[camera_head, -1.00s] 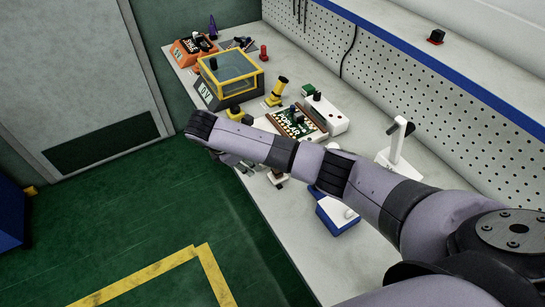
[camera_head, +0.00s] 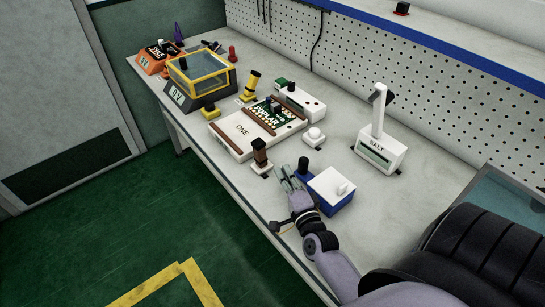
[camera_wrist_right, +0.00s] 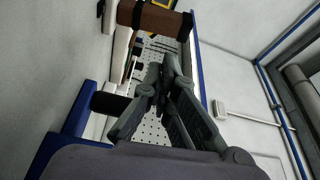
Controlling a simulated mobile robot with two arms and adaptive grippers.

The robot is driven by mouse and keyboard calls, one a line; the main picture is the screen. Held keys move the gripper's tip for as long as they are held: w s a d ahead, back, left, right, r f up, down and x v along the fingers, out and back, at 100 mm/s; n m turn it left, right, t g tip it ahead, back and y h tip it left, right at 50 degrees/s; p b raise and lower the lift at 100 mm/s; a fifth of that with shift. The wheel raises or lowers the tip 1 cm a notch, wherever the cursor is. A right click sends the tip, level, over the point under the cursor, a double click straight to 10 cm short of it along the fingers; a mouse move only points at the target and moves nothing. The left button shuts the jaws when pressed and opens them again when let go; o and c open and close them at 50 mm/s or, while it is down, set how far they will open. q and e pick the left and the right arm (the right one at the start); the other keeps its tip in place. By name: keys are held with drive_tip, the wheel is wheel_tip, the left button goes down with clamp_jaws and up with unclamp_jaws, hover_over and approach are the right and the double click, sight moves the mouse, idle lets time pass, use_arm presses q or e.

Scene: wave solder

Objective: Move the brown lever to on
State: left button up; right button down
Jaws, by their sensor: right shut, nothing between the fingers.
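The brown lever (camera_head: 260,157) is a short brown post with a dark top, standing on a small white base near the table's front edge in the head view. In the right wrist view a brown, dark-ended bar, probably this lever (camera_wrist_right: 150,19), lies beyond the fingertips at the top. My right gripper (camera_head: 286,176) is just right of and nearer than the lever, beside a blue and white box, with its fingers apart from the lever. Its fingers (camera_wrist_right: 170,66) are shut and empty in the wrist view. My left gripper is not in view.
The blue box (camera_head: 327,196) with a white top and dark knob stands close right of my gripper. A white device marked SALT (camera_head: 381,156) stands behind. A white board marked ONE (camera_head: 232,139) lies left of the lever. A yellow-framed box (camera_head: 231,76) is farther back.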

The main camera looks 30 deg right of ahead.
sight(263, 150)
drive_tip(key=shift+d+r, duration=0.15)
drive_tip(key=shift+d, duration=0.25)
drive_tip(key=p+x, duration=0.1)
drive_tip(key=x, duration=0.8)
drive_tip(key=shift+w+d+p, duration=0.1)
drive_tip(key=shift+w+p, duration=0.2)
drive_tip(key=shift+w, duration=0.1)
drive_tip(key=shift+a+n+t+b, duration=0.3)
drive_tip(key=shift+a+n+b, duration=0.15)
drive_tip(key=shift+a+n, duration=0.05)
drive_tip(key=a+n, duration=0.2)
drive_tip(key=shift+s+a+r+n+t+b, duration=0.2)
drive_tip(key=shift+a+n+t+b, duration=0.05)
drive_tip(key=shift+n+t+b, duration=0.15)
drive_tip(key=shift+a, duration=0.1)
